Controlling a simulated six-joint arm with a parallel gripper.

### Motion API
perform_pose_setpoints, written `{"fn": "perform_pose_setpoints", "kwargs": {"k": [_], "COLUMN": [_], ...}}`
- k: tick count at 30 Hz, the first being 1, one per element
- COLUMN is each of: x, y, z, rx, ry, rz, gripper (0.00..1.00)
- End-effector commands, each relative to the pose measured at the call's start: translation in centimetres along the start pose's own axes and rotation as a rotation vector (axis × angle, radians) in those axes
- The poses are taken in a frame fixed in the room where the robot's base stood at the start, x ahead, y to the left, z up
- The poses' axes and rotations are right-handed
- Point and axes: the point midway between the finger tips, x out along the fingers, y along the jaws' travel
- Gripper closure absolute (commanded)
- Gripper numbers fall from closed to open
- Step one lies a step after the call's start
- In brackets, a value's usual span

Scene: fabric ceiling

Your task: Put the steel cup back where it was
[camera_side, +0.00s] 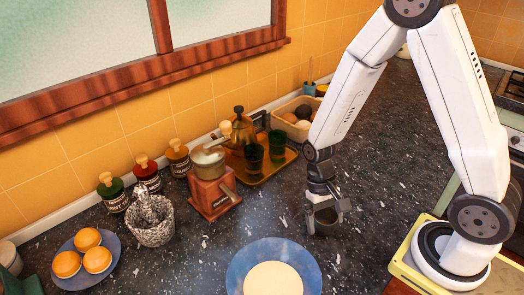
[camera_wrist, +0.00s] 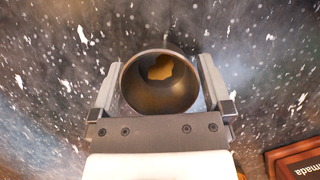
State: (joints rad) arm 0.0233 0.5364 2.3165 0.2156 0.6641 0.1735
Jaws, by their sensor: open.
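The steel cup (camera_side: 325,219) is on the dark speckled counter to the right of the coffee grinder, between the fingers of my gripper (camera_side: 327,212). In the wrist view the cup (camera_wrist: 150,97) shows its round open mouth, with a brownish inside and a golden patch at the bottom. The fingers of my gripper (camera_wrist: 160,78) stand on either side of it, open, with a small gap seen at the left and right. The cup looks upright; its base is partly hidden by my gripper in the side view.
A blue plate with a pale round (camera_side: 237,271) is in front. The red coffee grinder (camera_side: 212,195), a stone mortar (camera_side: 152,232) and a plate of orange buns (camera_side: 86,239) are left. A tray (camera_side: 268,177) with green glasses is behind.

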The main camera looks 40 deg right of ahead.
Motion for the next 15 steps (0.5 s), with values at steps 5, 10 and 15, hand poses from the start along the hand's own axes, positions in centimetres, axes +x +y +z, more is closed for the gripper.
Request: {"fn": "perform_pose_setpoints", "kwargs": {"k": [5, 10, 15], "x": [-1.5, -3.6, -6.4], "y": [0.0, 0.0, 0.0], "z": [-0.1, -0.1, -0.1], "rx": [0.001, 0.001, 0.000], "ry": [0.003, 0.006, 0.007], "rz": [-0.002, -0.003, -0.003], "gripper": [0.00, 0.00, 0.00]}}
